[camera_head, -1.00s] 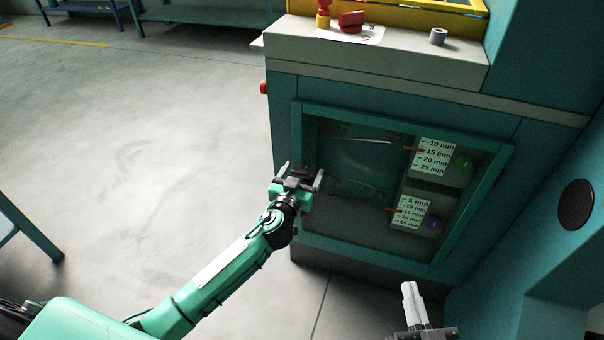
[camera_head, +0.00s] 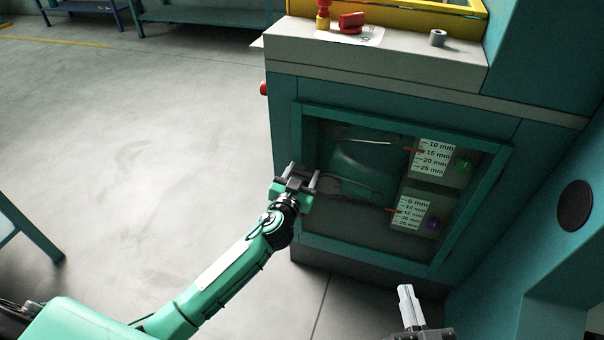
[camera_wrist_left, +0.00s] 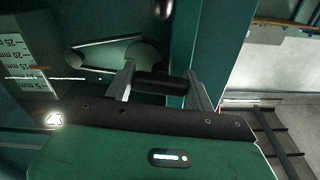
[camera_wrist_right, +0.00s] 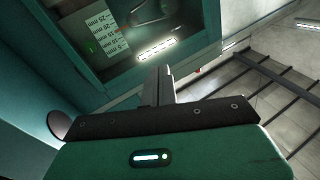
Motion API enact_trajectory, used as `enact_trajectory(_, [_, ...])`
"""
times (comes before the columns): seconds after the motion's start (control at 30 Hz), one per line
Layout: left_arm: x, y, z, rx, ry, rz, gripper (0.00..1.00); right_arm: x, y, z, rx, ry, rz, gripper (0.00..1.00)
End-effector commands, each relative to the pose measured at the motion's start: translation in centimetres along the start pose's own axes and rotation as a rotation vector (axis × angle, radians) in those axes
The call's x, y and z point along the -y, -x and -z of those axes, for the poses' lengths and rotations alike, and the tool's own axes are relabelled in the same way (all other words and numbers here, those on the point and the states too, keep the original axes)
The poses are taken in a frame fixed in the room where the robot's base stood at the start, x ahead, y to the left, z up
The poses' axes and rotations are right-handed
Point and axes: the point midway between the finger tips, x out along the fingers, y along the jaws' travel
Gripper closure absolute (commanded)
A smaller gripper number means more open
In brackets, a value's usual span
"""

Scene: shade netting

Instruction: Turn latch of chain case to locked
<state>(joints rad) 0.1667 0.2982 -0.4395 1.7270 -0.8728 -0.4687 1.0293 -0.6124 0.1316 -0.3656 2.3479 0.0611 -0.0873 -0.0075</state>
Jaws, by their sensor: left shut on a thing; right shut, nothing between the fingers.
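The chain case is the teal cabinet front with a framed window (camera_head: 400,112); pulleys, a belt and two mm scales show behind its pane. A dark bar-shaped latch (camera_wrist_left: 160,82) on the window frame lies between the fingers of my left gripper (camera_head: 303,175), which is shut on it. In the left wrist view the bar runs across from finger to finger. In the head view the gripper hides the latch; its lock marking cannot be made out. My right gripper (camera_head: 406,292) is shut and empty, low in front of the cabinet, apart from it; its fingers also show in the right wrist view (camera_wrist_right: 158,85).
A dark rounded knob (camera_wrist_left: 162,8) shows near the left wrist view's top edge. A red knob (camera_head: 351,20) and a grey cylinder (camera_head: 438,37) are on the cabinet's top. A teal machine wall with a black disc (camera_head: 575,206) stands right. The floor (camera_head: 150,150) left is clear.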

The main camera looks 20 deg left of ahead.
Motion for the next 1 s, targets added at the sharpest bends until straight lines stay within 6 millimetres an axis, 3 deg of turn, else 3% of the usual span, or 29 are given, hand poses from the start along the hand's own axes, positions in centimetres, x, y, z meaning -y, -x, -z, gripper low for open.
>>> enact_trajectory(0.57, [0.0, 0.0, 0.2, 0.000, -0.528, 0.000, 0.68, 1.7, 3.6, -6.8, 0.361, -0.053, 0.014, 1.00])
enact_trajectory(1.0, [0.0, 0.0, 0.1, 0.000, -0.948, -0.001, 0.68, -0.1, 4.1, -6.9, 0.520, -0.018, -0.023, 1.00])
